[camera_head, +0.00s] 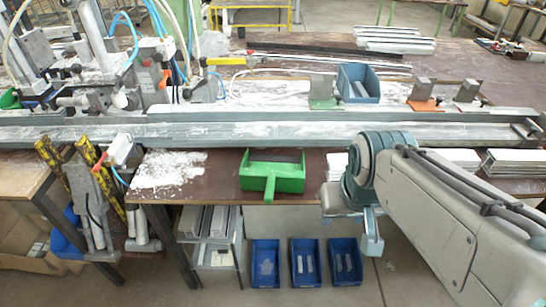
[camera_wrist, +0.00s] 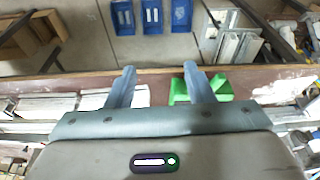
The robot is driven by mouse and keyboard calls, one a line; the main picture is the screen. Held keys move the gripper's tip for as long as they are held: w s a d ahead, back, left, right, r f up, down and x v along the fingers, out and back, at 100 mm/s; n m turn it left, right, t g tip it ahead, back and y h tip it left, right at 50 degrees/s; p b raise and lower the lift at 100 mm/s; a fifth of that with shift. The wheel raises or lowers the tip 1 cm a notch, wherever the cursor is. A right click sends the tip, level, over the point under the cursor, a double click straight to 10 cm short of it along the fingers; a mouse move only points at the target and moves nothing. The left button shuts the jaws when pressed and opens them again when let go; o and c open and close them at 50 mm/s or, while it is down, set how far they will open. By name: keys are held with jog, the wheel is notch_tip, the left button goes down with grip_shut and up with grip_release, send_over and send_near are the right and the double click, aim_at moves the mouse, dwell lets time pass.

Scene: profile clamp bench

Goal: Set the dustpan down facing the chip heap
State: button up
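The green dustpan (camera_head: 289,184) lies on the brown bench top, with its handle pointing to the front edge and its mouth side towards the grey rail behind. The white chip heap (camera_head: 170,170) is spread on the bench to the left of the dustpan, with bare bench between them. My gripper (camera_head: 372,240) is to the right of the dustpan, at the front edge, apart from it. In the wrist view my gripper (camera_wrist: 157,72) has its fingers spread with nothing between them. The dustpan (camera_wrist: 216,88) shows there partly behind the right finger. The chip heap (camera_wrist: 284,88) is farther right.
A long grey rail (camera_head: 300,130) runs behind the dustpan and heap. Blue bins (camera_head: 265,262) stand on the floor below the front edge. White profiles (camera_head: 455,160) lie on the bench at right. Clamps and hoses crowd the left.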

jog(key=w+a+p, duration=0.1)
jog(key=w+a, duration=0.3)
jog(key=w, duration=0.5)
jog(key=m+g+p, duration=0.1)
send_near(270, 188)
jog(key=shift+w+f, duration=0.1)
jog(key=shift+f, duration=0.3)
jog(key=shift+w+a+f, duration=0.15)
jog(key=shift+a, duration=0.05)
jog(key=shift+f, duration=0.1)
jog(key=f+b, duration=0.2)
jog(key=f, duration=0.1)
jog(key=w+f+b, duration=0.1)
jog(key=f+b, duration=0.1)
jog(key=f, duration=0.1)
jog(key=f+b, duration=0.2)
jog(key=shift+w+d+f, duration=0.15)
jog(key=shift+f, duration=0.25)
